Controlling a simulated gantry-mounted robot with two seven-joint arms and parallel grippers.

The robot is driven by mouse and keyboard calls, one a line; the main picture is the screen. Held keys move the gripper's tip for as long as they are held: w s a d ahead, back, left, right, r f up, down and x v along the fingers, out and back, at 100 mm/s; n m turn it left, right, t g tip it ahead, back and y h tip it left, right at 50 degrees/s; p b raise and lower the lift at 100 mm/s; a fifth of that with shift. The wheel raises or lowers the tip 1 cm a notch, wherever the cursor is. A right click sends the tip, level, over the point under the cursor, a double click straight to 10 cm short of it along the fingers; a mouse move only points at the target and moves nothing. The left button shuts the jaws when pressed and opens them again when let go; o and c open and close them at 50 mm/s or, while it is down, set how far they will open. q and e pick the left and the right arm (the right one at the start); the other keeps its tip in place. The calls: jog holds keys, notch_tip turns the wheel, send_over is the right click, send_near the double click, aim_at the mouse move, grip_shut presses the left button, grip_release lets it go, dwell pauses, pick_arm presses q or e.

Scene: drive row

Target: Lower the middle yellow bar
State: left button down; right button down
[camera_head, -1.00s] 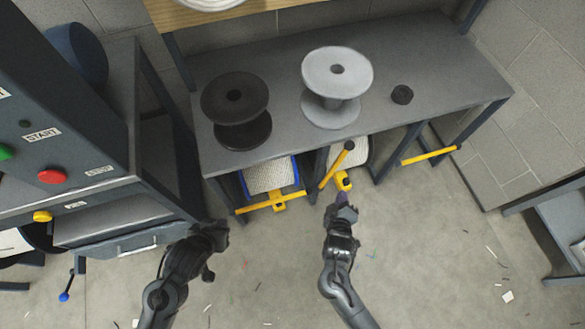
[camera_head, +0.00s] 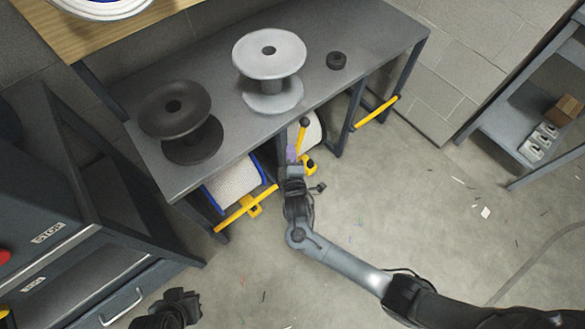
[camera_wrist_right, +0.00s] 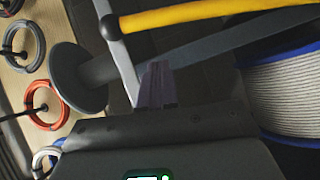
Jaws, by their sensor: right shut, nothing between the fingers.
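The middle yellow bar (camera_head: 301,137) stands raised and tilted under the front edge of the grey bench, with a dark knob at its top and a yellow mount (camera_head: 310,165) at its foot. It also crosses the top of the right wrist view (camera_wrist_right: 215,12). My right gripper (camera_head: 291,154), with purple fingertips, is shut and empty just left of the bar; contact cannot be made out. Its fingers (camera_wrist_right: 157,85) lie below the bar in the right wrist view. My left gripper (camera_head: 183,299) is low at the left, dark, its jaws unclear.
The left yellow bar (camera_head: 243,210) and right yellow bar (camera_head: 375,113) lie low across their bays. A white-wound spool (camera_head: 228,184) sits behind the left one. The bench (camera_head: 335,83) carries a black spool (camera_head: 175,112) and a grey spool (camera_head: 270,57). Open floor lies to the right.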

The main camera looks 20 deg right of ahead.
aim_at(299, 144)
jog(key=w+d+b, duration=0.1)
jog(key=d, duration=0.1)
jog(key=w+d+f+b, duration=0.1)
jog(key=w, duration=0.1)
jog(key=shift+d, duration=0.4)
